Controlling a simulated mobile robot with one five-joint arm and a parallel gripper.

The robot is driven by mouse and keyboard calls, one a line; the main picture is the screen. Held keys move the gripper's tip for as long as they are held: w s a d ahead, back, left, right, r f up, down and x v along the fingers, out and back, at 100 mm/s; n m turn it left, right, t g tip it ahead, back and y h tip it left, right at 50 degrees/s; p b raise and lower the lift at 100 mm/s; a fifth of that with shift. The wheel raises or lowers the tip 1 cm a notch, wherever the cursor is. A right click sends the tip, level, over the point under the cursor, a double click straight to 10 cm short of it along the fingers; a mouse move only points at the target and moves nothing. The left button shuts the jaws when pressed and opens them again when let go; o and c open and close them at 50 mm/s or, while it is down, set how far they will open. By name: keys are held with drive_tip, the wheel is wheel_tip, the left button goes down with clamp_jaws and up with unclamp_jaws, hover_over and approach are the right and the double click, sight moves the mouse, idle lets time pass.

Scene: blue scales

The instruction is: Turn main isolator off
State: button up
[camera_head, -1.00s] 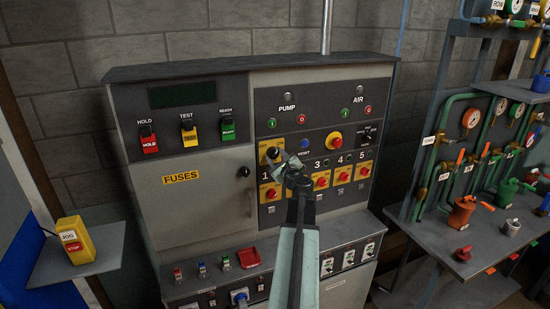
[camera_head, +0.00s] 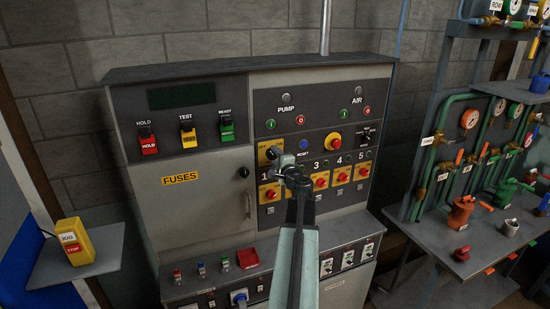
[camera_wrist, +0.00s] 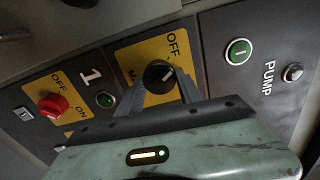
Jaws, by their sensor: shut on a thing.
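The main isolator is a black rotary knob (camera_wrist: 157,74) on a yellow plate (camera_wrist: 133,57) with an OFF label, seen in the wrist view. A white mark on the knob points to the upper right of that view, between OFF and the plate's right edge. My gripper (camera_wrist: 160,92) has a finger on each side of the knob and is shut on it. In the head view the yellow plate (camera_head: 263,157) shows at the panel's middle, with my gripper (camera_head: 279,160) in front of its lower right. The gripper partly hides the plate's lettering.
A red knob (camera_wrist: 53,106) on a yellow plate and a green button (camera_wrist: 237,52) flank the isolator. A red emergency button (camera_head: 334,140) sits to its right, a fuse door (camera_head: 190,208) to its left. A valve bench (camera_head: 480,250) stands at the right.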

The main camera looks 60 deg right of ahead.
drive_tip(key=shift+n, duration=1.5)
drive_tip(key=o, duration=1.4)
drive_tip(key=shift+w, duration=0.1)
drive_tip(key=shift+a, duration=0.1)
drive_tip(key=v, duration=0.7)
drive_tip(key=shift+s+a, duration=0.2)
drive_tip(key=shift+s, duration=0.1)
